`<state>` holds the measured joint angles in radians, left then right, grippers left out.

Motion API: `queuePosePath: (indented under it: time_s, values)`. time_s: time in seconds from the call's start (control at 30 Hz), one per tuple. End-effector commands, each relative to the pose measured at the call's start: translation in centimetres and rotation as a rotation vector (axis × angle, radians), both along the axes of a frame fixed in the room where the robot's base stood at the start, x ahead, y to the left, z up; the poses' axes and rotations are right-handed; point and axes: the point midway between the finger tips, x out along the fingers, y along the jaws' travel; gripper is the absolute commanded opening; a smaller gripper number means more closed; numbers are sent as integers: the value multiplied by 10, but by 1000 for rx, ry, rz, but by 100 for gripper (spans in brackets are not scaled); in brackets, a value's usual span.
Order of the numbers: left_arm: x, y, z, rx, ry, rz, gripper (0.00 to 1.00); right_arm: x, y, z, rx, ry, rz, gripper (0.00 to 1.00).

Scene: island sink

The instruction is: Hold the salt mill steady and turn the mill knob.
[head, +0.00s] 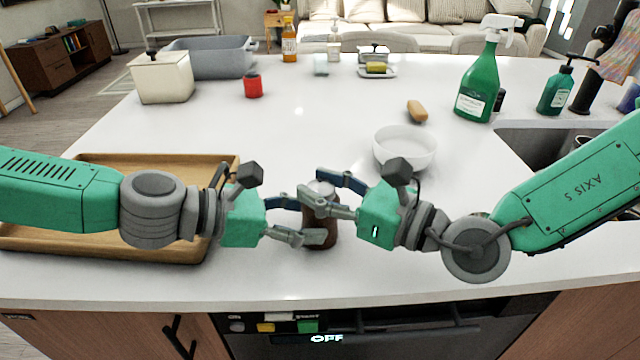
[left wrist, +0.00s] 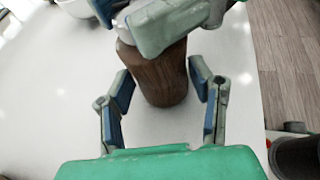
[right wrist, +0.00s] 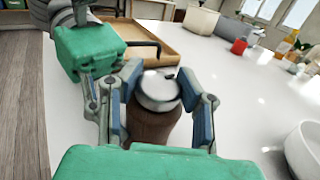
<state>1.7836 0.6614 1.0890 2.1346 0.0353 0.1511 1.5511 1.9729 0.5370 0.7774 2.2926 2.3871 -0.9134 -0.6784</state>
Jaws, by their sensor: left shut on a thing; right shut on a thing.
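The salt mill stands upright near the counter's front edge, with a dark brown body (head: 325,236) and a silver-grey knob (head: 322,187) on top. My left gripper (head: 309,220) is shut on the body from the left; its fingers flank the brown wood (left wrist: 162,82) in the left wrist view. My right gripper (head: 316,188) is shut on the knob from the right, above the left one. In the right wrist view its fingers sit on either side of the round metal knob (right wrist: 160,90). The fingers partly hide the mill in the head view.
A wooden tray (head: 110,252) lies under my left forearm. A white bowl (head: 405,148) stands just behind my right gripper. A green spray bottle (head: 479,80) and the sink (head: 530,147) are at the right. The counter's middle is clear.

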Motion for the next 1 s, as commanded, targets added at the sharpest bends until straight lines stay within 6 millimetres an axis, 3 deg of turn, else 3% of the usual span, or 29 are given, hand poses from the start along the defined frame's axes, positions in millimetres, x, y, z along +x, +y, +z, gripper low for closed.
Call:
queuePosePath:
  time_s: [0.4, 0.43, 0.5, 0.83, 1.0]
  values:
    - [-1, -1, -1, 2, 1, -2, 13, 0, 0, 1, -2, -4, -30, 2]
    - [-1, -1, -1, 2, 1, -2, 13, 0, 0, 1, -2, -4, -30, 37]
    - [-1, 0, -1, 1, 1, -2, 13, 0, 0, 1, -2, -4, -30, 56]
    - [0, 0, 0, 0, -1, -1, 13, -1, -2, 0, -3, -2, -30, 56]
    - [0, 0, 0, 0, -1, 0, 13, -13, -20, 0, -3, 0, -32, 56]
